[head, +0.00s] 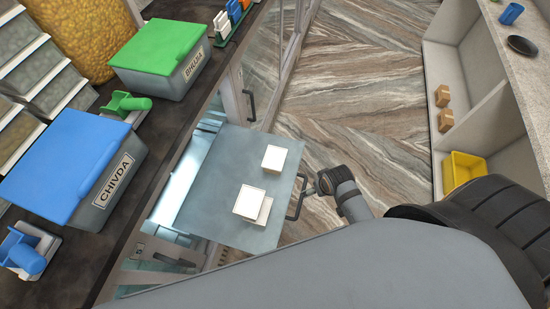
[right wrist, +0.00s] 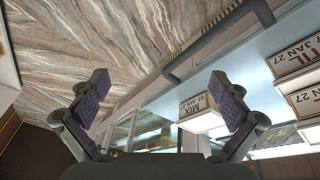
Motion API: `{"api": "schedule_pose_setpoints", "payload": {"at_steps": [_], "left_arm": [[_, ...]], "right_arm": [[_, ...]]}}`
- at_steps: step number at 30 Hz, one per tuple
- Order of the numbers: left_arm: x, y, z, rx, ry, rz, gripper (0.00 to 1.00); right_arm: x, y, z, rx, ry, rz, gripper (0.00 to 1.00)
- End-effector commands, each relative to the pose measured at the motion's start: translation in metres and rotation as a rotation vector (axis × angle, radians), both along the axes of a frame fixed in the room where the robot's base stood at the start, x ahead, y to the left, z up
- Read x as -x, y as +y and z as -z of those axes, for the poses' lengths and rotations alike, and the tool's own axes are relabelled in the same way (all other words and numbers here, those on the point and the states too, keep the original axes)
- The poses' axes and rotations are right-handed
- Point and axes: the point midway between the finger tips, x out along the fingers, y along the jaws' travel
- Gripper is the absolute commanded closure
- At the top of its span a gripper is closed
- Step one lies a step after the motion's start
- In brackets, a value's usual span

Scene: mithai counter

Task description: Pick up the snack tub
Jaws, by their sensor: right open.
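Several white, box-shaped tubs stand on a pulled-out grey drawer (head: 215,180) in the head view. One tub (head: 275,158) is near its far edge and others (head: 250,203) are nearer. In the right wrist view, one tub (right wrist: 199,117) is labelled MIX and another (right wrist: 292,58) appears labelled TIL. I cannot tell which one the task means. My right gripper (head: 319,184) is beside the drawer's handle (head: 300,196), to the right of the tubs. In its wrist view the right gripper (right wrist: 162,90) is open and empty. My left gripper is out of view.
A pale shelf unit with a yellow crate (head: 463,170) is at the right. Patterned floor (head: 345,90) lies between, clear.

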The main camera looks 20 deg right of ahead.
Motion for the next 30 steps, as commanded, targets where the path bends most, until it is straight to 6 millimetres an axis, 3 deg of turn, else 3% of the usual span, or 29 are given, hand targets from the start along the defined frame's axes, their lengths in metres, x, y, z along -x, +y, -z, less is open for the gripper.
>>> {"api": "schedule_pose_setpoints", "payload": {"at_steps": [1,8,20,25,30], "left_arm": [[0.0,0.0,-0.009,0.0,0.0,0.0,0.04],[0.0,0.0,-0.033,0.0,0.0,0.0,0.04],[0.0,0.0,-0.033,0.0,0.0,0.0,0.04],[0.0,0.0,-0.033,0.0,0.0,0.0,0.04],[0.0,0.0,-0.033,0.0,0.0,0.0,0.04]], "right_arm": [[-0.002,0.002,-0.025,-0.001,-0.009,0.001,0.0],[-0.019,0.01,-0.119,-0.024,-0.024,0.087,0.0],[-0.095,0.035,-0.073,-0.111,0.084,0.394,0.0],[-0.138,0.064,-0.055,-0.148,0.145,0.514,0.0],[-0.175,0.102,-0.049,-0.164,0.208,0.608,0.0]]}}
